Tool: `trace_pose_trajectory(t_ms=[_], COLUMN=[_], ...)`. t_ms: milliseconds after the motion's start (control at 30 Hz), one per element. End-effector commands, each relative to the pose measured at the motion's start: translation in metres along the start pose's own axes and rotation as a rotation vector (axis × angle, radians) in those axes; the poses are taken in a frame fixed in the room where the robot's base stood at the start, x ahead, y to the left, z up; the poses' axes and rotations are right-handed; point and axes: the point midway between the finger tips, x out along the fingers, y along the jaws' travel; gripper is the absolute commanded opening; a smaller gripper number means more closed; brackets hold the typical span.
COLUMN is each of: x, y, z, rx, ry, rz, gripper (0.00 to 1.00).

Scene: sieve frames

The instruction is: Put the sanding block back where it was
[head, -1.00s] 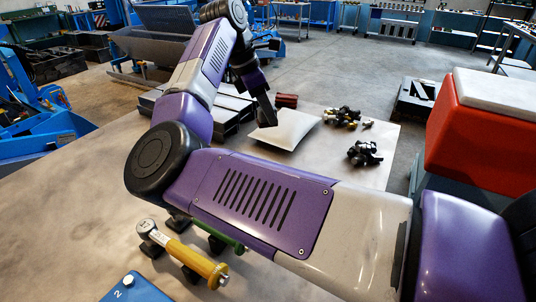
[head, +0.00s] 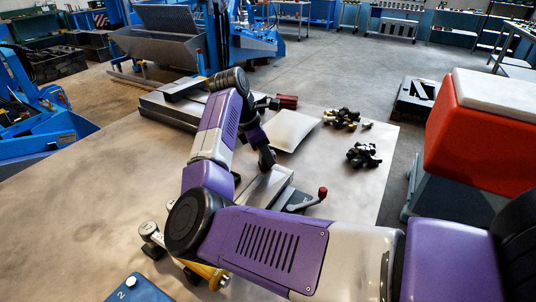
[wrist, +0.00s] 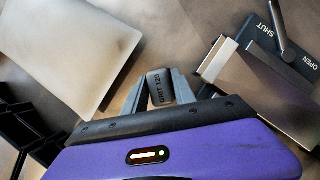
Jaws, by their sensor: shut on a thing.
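In the head view my gripper (head: 267,160) is over the table, between the pale sheet (head: 293,130) and a metal clamp-like device (head: 268,187) with a red-knobbed lever. The block cannot be made out in the head view. Whether it touches the table cannot be told.
The device's "OPEN" and "SHUT" label plate (wrist: 290,40) shows right of the block. Dark fittings (head: 362,155) lie on the right, a red object (head: 287,101) at the back. A long grey case (head: 170,108) stands back left.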

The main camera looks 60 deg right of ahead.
Motion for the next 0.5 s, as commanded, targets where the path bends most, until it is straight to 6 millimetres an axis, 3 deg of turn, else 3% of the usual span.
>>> trace_pose_trajectory(t_ms=[267,300,400,500], x=[0.0026,0.002,0.0015,0.0014], y=[0.0003,0.0002,0.0002,0.0002], z=[-0.0015,-0.0011,-0.0008,-0.0007], rx=[0.001,0.001,0.001,0.001], ry=[0.001,0.002,0.001,0.001], rz=[0.001,0.001,0.001,0.001], gripper=[0.0,0.36,0.54,0.54])
